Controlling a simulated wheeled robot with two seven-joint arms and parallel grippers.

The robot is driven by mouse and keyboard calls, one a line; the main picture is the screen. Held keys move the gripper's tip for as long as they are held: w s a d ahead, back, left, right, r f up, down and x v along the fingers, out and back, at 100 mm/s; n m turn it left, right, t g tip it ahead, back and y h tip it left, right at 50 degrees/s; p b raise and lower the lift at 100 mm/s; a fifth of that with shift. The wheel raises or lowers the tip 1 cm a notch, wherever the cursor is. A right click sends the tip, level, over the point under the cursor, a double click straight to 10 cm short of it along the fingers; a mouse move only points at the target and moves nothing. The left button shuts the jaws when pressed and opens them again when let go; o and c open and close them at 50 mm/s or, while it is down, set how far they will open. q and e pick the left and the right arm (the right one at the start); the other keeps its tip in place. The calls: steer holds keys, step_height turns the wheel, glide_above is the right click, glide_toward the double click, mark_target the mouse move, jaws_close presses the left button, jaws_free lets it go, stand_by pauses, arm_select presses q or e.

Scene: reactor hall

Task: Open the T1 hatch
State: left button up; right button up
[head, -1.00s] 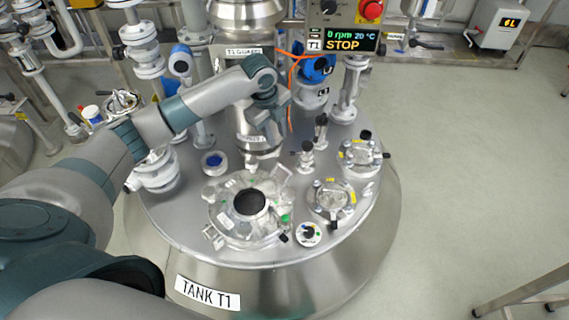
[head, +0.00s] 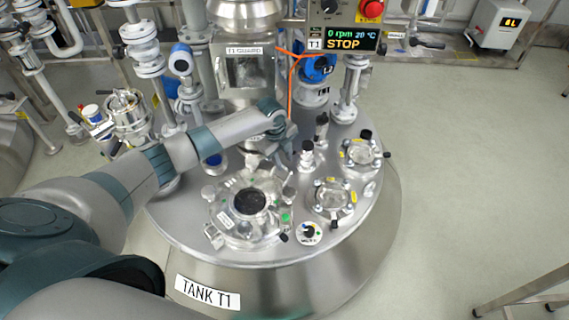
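The T1 hatch (head: 250,203) is a round metal lid with a dark centre glass, clamps around its rim and small green marks. It lies on top of the tank T1 (head: 210,262) and looks closed. My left arm comes in from the left, and my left gripper (head: 283,158) is low over the tank top, just behind the hatch's far right edge. Its fingers are small and partly hidden by the wrist, so I cannot tell if they are open or touch anything. My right gripper is not in view.
Two smaller round ports (head: 332,197) and (head: 361,154) sit right of the hatch. A small black knob (head: 309,232) is at the front. The T1 display (head: 350,39) reads 0 rpm, 20 °C, STOP. Pipes and the T1 guard (head: 246,72) stand behind. Open floor lies at right.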

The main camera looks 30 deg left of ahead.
arm_select(q)
steer(key=shift+w+f, duration=0.15)
steer(key=shift+f, duration=0.55)
steer(key=shift+w+f, duration=0.1)
steer(key=shift+f, duration=0.55)
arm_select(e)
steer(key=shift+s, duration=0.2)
arm_select(q)
steer(key=shift+d, duration=0.1)
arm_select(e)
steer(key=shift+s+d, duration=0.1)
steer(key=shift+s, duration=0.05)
arm_select(q)
jaws_close()
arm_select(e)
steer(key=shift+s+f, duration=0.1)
